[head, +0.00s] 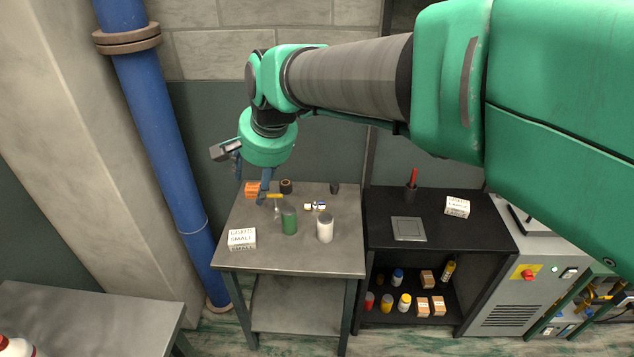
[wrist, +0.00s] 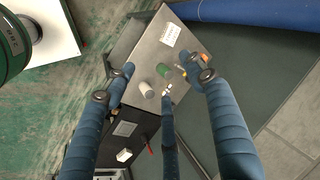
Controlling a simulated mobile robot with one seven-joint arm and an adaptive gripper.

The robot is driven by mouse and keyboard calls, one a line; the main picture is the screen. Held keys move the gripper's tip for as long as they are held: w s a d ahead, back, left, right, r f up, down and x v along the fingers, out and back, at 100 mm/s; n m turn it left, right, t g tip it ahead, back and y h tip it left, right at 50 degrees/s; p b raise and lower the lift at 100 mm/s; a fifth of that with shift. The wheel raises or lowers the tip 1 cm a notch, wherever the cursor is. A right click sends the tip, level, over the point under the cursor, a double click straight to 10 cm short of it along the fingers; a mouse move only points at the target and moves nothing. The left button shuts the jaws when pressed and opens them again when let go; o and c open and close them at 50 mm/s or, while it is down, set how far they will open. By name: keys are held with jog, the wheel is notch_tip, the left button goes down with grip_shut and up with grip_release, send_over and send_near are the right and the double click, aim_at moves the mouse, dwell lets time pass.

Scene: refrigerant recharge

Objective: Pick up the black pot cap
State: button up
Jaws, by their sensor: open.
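My gripper (head: 254,180) hangs above the back left of the grey metal table (head: 270,257). In the wrist view its blue fingers (wrist: 163,76) are spread wide with nothing between them. A small dark cup-like piece (head: 334,188) stands at the table's back right, and a dark brown-black roll-like piece (head: 286,186) stands near the gripper. I cannot tell which of them is the black pot cap. Neither can be made out clearly in the wrist view, where the fingers cover part of the tabletop.
A green can (head: 289,220), a white can (head: 325,229), small bottles (head: 315,205), an orange item (head: 252,188) and a labelled box (head: 242,238) crowd the table. A black shelf unit (head: 440,240) stands to its right. A blue pipe (head: 163,130) rises to its left.

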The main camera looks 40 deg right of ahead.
jog(key=w+d+f+m+b, duration=0.1)
jog(key=w+d+f+m, duration=0.4)
jog(key=w+d+m, duration=0.5)
jog(key=m+b, duration=0.3)
jog(key=m, duration=1.3)
send_over(335, 184)
jog(key=s, duration=0.5)
notch_tip(335, 184, down, 28)
jog(key=shift+a+r+g, duration=0.1)
jog(key=shift+a+g, duration=0.05)
jog(key=shift+g, duration=0.15)
jog(key=shift+w, duration=0.1)
jog(key=shift+b+x, duration=0.75)
jog(key=shift+x, duration=3.55)
